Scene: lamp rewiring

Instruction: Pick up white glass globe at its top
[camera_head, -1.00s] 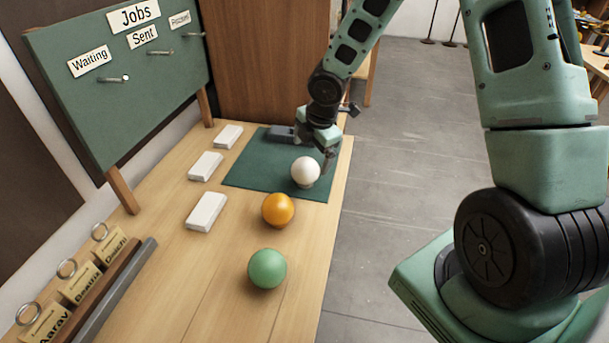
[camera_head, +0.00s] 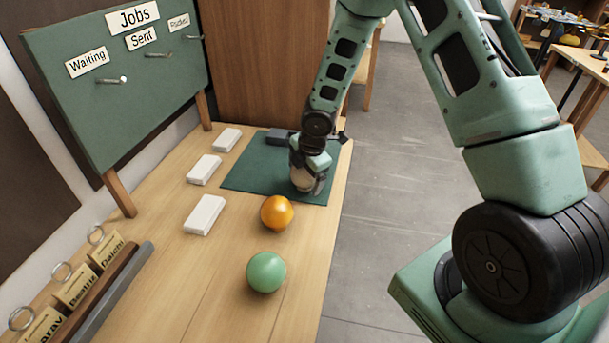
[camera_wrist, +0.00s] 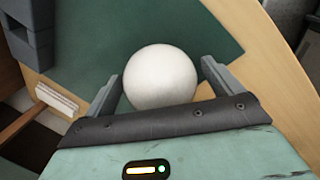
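The white glass globe (camera_wrist: 160,77) sits on the dark green mat (camera_head: 258,182) near the table's right edge. In the wrist view my gripper (camera_wrist: 155,80) is open, with one finger on each side of the globe. A small gap shows between the globe and the right finger; on the left I cannot tell whether finger and globe touch. In the head view my gripper (camera_head: 308,186) is over the globe and hides most of it; only a pale part of the globe (camera_head: 302,180) shows.
An orange globe (camera_head: 277,212) and a green globe (camera_head: 266,272) stand nearer on the table. Several white blocks (camera_head: 204,215) lie to the left. A dark grey block (camera_head: 279,136) is at the mat's back. The Jobs board (camera_head: 120,85) stands at the left.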

